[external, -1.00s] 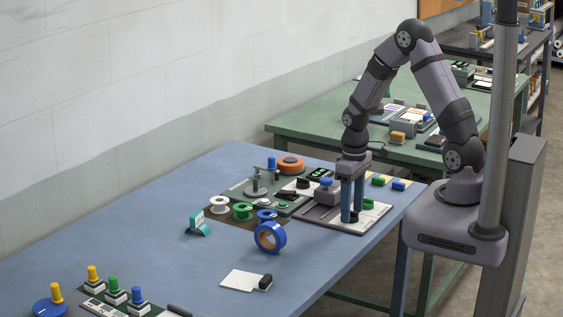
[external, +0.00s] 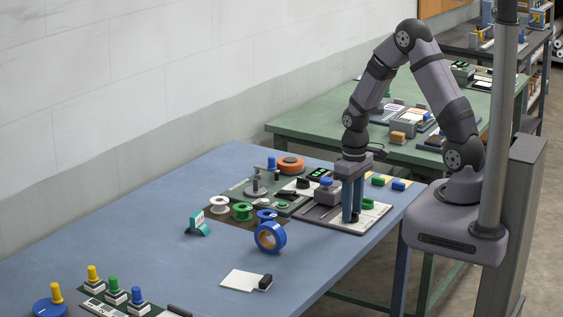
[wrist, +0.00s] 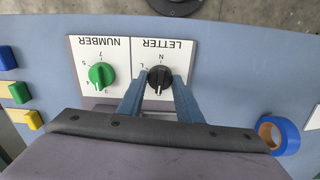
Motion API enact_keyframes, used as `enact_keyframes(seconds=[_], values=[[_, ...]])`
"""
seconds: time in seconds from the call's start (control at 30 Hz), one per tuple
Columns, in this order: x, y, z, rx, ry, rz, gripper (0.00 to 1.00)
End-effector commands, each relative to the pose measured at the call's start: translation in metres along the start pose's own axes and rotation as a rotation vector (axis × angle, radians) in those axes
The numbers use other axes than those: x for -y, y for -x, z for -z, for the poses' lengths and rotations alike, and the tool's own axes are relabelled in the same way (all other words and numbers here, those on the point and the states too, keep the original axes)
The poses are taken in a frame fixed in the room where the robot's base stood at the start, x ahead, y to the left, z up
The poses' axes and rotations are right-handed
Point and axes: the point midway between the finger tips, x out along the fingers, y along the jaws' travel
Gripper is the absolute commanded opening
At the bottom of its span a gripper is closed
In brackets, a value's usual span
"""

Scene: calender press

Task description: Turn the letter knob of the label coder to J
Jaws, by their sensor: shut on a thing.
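The label coder (external: 318,216) stands near the right end of the blue bench, under my gripper (external: 351,219). In the wrist view its white panel shows upside down, marked LETTER and NUMBER. The black letter knob (wrist: 159,77) sits between the two blue fingertips of my gripper (wrist: 160,79), which is shut on it. A white mark on the knob points toward the bottom of the picture. N and L are readable around the dial; the letters lower down are hidden or too small. The green number knob (wrist: 101,75) is beside it, outside the fingers.
A blue tape roll (external: 270,237) stands on the bench left of the coder. Yellow, green and blue blocks (external: 398,185) lie behind it at the right. Spools (external: 242,210) and a teal dispenser (external: 198,224) are farther left. The bench's front edge is close to the coder.

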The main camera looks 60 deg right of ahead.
Motion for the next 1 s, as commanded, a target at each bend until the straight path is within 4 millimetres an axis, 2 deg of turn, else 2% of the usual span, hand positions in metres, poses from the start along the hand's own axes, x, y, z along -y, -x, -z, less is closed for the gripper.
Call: enact_keyframes(seconds=[1.0], values=[[-0.0004,0.0013,0.0014,-0.003,-0.836,0.001,0.09]])
